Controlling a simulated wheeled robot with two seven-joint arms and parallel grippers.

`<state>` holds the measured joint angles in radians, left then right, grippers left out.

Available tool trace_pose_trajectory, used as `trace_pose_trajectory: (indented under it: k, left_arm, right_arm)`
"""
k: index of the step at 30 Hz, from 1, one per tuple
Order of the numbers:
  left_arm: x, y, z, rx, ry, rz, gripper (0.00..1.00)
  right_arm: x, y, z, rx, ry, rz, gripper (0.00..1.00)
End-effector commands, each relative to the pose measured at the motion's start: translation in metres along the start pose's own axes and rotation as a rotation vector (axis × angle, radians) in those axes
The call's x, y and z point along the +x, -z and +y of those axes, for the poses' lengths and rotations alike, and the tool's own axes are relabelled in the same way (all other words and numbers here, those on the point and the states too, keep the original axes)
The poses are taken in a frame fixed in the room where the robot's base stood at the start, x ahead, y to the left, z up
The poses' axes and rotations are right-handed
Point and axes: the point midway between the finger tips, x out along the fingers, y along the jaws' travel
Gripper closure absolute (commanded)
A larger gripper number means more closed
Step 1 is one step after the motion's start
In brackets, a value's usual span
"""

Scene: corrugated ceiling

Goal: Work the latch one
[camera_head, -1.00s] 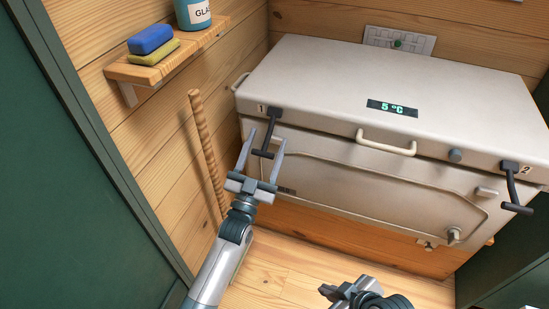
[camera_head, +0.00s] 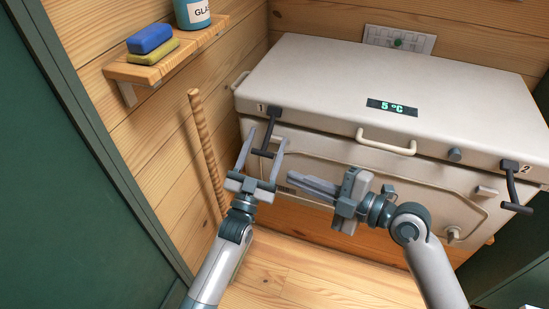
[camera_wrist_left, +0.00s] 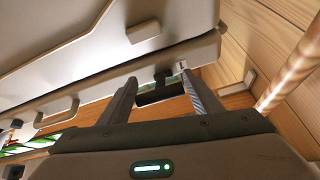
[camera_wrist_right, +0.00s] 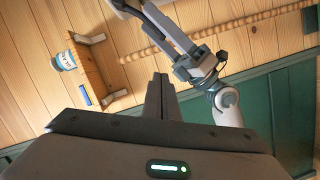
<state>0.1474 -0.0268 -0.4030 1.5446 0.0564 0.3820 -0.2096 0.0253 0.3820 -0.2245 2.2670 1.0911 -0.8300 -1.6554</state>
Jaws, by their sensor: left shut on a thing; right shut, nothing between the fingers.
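Latch one (camera_head: 262,153) is a black lever with a crossbar, hanging at the front left of the pale chest (camera_head: 310,75) beside the label 1. My left gripper (camera_head: 266,139) is shut on the latch, with a finger on each side of its crossbar. In the left wrist view the dark crossbar (camera_wrist_left: 160,94) lies between the fingers (camera_wrist_left: 157,86). My right gripper (camera_head: 290,184) is shut and empty, in front of the chest, pointing left toward the left gripper. In the right wrist view its fingers (camera_wrist_right: 160,84) are together, with my left arm beyond them.
Latch two (camera_head: 514,190) hangs at the chest's right front. A lid handle (camera_head: 386,143) and a display reading 5 °C are between them. A twisted wooden pole (camera_head: 206,150) leans at the left wall below a shelf (camera_head: 165,65) with sponges and a jar. A green panel stands left.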

Motion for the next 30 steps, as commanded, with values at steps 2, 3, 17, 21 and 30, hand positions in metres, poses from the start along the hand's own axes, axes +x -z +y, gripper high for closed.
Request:
trace_pose_trajectory:
  k: [2,3,17,21,30]
  left_arm:
    - [0.002,0.003,0.005,-0.005,-0.005,0.005,0.82]
    - [0.002,0.003,0.005,-0.005,-0.005,0.006,0.82]
    - [0.002,0.004,0.005,-0.005,-0.005,0.007,0.82]
    - [0.002,0.004,0.005,-0.005,-0.005,0.007,0.82]
    - [0.003,0.004,0.005,-0.005,-0.005,0.008,0.82]
  right_arm:
    - [0.000,0.001,0.003,-0.011,-0.005,0.005,1.00]
    - [0.000,0.001,0.004,-0.014,-0.006,0.006,1.00]
    - [0.004,0.001,0.003,-0.011,-0.006,0.005,1.00]
    - [0.013,0.002,0.004,-0.010,-0.007,0.006,1.00]
    - [0.047,0.002,0.004,-0.009,-0.007,0.007,1.00]
